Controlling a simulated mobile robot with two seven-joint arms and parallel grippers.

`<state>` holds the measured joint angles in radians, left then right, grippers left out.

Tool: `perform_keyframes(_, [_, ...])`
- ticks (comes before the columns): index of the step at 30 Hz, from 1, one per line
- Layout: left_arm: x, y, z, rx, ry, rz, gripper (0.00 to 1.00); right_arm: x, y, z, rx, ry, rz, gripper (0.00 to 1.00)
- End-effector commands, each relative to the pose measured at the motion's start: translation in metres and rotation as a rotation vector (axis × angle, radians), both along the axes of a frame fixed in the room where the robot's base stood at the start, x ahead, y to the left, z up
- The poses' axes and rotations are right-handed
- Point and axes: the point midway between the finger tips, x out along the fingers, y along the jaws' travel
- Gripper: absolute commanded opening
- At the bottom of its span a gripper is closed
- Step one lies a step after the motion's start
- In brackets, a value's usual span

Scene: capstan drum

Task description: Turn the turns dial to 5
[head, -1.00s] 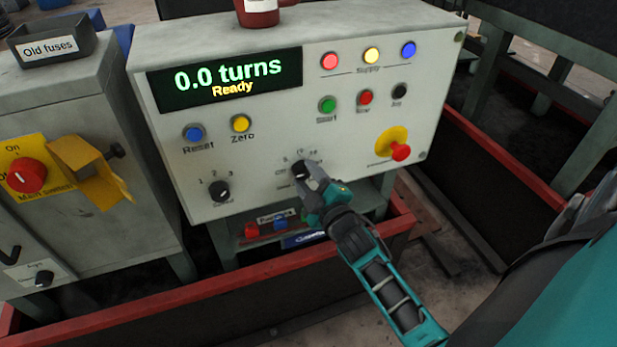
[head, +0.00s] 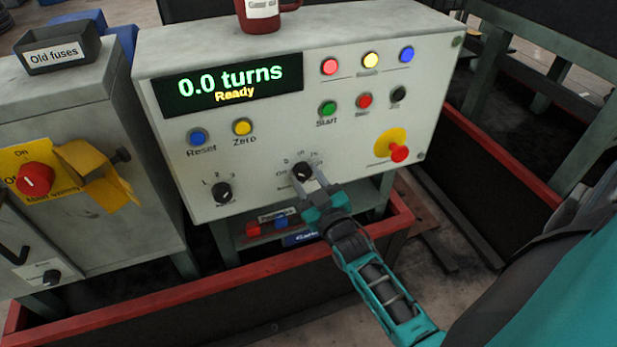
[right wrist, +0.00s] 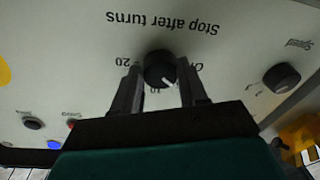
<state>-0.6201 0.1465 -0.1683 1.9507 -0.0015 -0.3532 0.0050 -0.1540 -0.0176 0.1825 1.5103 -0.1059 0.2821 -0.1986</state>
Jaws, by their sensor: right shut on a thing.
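The turns dial (head: 302,171) is a small black knob low on the grey control panel (head: 265,125). In the right wrist view, upside down, the dial (right wrist: 159,68) sits under the words "Stop after turns". Its white mark points down and right there, between the 10 and the partly covered Off label; no 5 is legible beside it. My right gripper (head: 311,183) has one finger on each side of the knob and is shut on it; its fingers (right wrist: 159,76) also show in the wrist view. My left gripper is not in view.
The display (head: 230,85) reads "0.0 turns" and "Ready". A speed knob (head: 222,192) is left of the dial, and a red emergency button (head: 398,153) is to its right. Start (head: 327,108) and other buttons are above. A red mug (head: 268,14) stands on top.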

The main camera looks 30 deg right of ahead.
Motion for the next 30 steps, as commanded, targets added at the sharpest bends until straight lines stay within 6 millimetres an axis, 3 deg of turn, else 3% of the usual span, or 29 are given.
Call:
perform_keyframes(9, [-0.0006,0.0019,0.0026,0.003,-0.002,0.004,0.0,0.001,0.0002,0.001,0.1,-0.026,0.001,0.12])
perform_keyframes(23, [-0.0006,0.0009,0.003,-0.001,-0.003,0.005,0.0,0.001,0.0002,0.001,0.113,-0.03,0.0,0.12])
perform_keyframes(24, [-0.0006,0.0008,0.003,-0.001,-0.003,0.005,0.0,0.001,0.0002,0.001,0.113,-0.03,0.0,0.44])
perform_keyframes(30, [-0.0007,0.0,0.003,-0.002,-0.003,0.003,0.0,0.0007,0.0003,0.0006,0.112,-0.029,0.001,0.64])
